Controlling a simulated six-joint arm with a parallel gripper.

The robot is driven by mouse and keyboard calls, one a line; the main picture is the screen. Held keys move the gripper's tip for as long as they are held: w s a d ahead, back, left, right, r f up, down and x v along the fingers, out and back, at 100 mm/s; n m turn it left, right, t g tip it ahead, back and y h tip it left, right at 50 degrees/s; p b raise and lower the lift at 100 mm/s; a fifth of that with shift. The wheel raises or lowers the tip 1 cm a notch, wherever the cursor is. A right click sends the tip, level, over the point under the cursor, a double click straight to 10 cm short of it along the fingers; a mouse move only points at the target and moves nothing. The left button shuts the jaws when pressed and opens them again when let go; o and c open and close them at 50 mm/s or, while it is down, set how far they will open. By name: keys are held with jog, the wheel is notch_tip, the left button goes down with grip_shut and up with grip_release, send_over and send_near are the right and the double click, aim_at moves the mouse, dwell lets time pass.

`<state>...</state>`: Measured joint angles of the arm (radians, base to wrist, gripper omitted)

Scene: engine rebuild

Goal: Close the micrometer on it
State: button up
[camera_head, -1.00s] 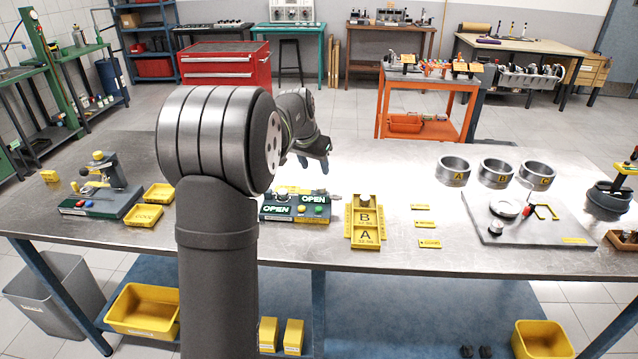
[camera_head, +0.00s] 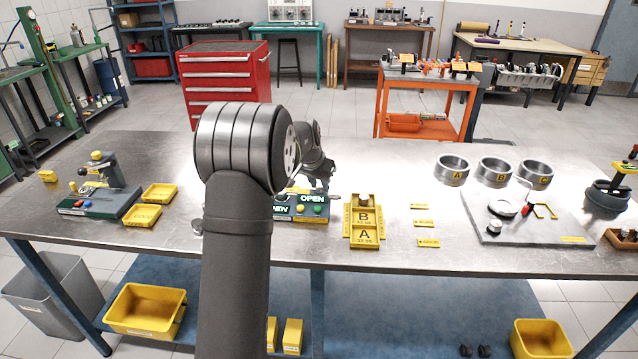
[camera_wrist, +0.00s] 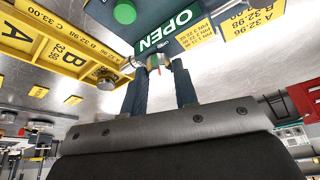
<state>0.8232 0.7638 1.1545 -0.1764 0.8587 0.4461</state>
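The micrometer station is a dark green box (camera_head: 312,209) with a green button and OPEN signs on the bench, partly hidden behind my arm. In the wrist view its OPEN sign (camera_wrist: 169,30) and green button (camera_wrist: 124,12) show upside down. My gripper (camera_head: 324,184) is low over the station's back right part. In the wrist view the two fingers (camera_wrist: 161,70) stand apart, with a small silver, orange-marked micrometer part (camera_wrist: 154,61) at their tips. I cannot tell whether they touch it. The piece to be measured cannot be made out.
A yellow tray (camera_head: 364,243) marked A and B stands just right of the station, with yellow labels (camera_head: 424,223) beyond. A grey plate (camera_head: 520,222) and three metal rings (camera_head: 495,172) are farther right. Yellow trays (camera_head: 143,215) and another fixture (camera_head: 98,190) are at left.

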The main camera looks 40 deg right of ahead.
jog(key=c, duration=0.4)
jog(key=n+t, duration=0.1)
jog(key=n, duration=0.1)
jog(key=n+y, duration=0.1)
jog(key=n, duration=0.2)
jog(key=shift+s+d+n+t, duration=0.15)
jog(key=shift+n+t, duration=0.15)
jog(key=shift+t, duration=0.1)
jog(key=n+y, duration=0.1)
jog(key=n, duration=0.2)
jog(key=n+t+y, duration=0.1)
jog(key=n, duration=0.2)
jog(key=shift+d+y, duration=0.15)
jog(key=shift+y, duration=0.15)
jog(key=n+y, duration=0.1)
jog(key=n, duration=0.2)
jog(key=n+y, duration=0.1)
jog(key=n, duration=0.2)
jog(key=shift+d+n, duration=0.15)
jog(key=shift+n, duration=0.15)
jog(key=n+g+y, duration=0.1)
jog(key=n, duration=0.1)
jog(key=n+y, duration=0.1)
jog(key=n, duration=0.2)
jog(key=shift+d+n+g, duration=0.1)
jog(key=shift+n+g, duration=0.2)
jog(key=shift+g, duration=0.1)
